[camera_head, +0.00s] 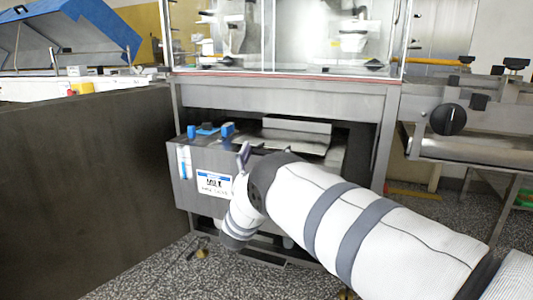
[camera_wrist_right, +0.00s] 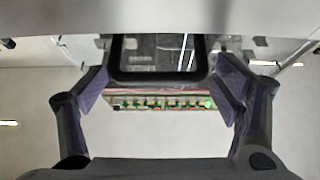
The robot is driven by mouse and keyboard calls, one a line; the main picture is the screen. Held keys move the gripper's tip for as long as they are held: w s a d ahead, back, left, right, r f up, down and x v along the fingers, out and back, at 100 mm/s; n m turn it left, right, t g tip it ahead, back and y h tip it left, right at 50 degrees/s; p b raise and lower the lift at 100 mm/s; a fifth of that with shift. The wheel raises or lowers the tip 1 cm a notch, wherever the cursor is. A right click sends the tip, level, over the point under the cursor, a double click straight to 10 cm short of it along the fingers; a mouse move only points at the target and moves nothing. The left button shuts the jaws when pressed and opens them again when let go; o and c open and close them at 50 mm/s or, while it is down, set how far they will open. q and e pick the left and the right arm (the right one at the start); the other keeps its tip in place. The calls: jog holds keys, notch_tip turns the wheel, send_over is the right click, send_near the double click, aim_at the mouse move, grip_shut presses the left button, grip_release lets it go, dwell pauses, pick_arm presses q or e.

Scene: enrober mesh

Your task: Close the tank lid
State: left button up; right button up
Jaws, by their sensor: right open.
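The tank (camera_head: 190,168) is a grey metal box under the machine, with a "MILK" label on its front. A pale metal panel (camera_head: 296,127), which looks like the lid, stands raised behind the tank's top; my arm hides part of this area. My right gripper (camera_head: 243,154) is at the tank's front right, mostly hidden behind its own wrist. In the right wrist view, the right gripper (camera_wrist_right: 165,88) is open. A dark U-shaped loop (camera_wrist_right: 160,76), like a handle, hangs from a grey panel (camera_wrist_right: 160,16) between its fingers; contact cannot be told. My left gripper is out of view.
Blue fittings (camera_head: 208,131) sit on the tank's top left. The machine's frame (camera_head: 285,98) spans above the tank. A dark wall-like block (camera_head: 80,190) stands at left, and a conveyor with a black knob (camera_head: 448,119) at right. Speckled floor (camera_head: 150,270) is open in front.

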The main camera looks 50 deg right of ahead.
jog(key=v, duration=1.1)
jog(key=shift+f, duration=0.2)
